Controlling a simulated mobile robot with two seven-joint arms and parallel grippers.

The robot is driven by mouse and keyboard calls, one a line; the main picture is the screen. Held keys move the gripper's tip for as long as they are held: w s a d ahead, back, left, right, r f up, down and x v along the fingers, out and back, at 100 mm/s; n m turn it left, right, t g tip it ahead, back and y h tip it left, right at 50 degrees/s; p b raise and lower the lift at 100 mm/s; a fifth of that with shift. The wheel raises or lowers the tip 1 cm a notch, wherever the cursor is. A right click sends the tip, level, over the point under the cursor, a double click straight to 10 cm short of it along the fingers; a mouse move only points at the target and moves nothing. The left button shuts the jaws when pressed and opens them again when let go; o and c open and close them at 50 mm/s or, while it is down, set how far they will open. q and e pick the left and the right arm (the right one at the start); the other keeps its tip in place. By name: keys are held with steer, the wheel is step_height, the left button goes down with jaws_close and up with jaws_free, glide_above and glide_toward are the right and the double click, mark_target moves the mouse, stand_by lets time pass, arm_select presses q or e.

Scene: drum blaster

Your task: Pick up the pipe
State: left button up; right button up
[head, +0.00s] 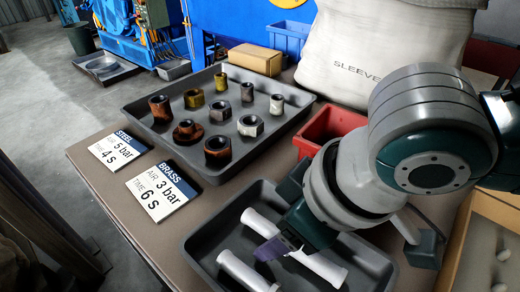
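Two white pipes with flared ends lie in a dark grey tray (207,232) at the front of the table. The longer white pipe (322,268) runs diagonally, and my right gripper (272,249) covers part of its middle. The other white pipe (245,274) lies nearer the front and is partly cut off by the picture's lower edge. My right gripper points down into the tray with its purple-grey fingertips at or just above the longer pipe. I cannot tell whether they touch it or how far apart they are. My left gripper is not in view.
A larger grey tray (128,108) holds several metal nuts and sleeves. A red bin (322,128), a cardboard box (255,59) and a white sack (372,45) stand behind. Two label cards (118,149) (156,191) lie at left. A wooden-edged box (480,240) is at right.

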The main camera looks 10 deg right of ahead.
steer(key=shift+c, duration=0.2)
jaws_close()
stand_by(0.4)
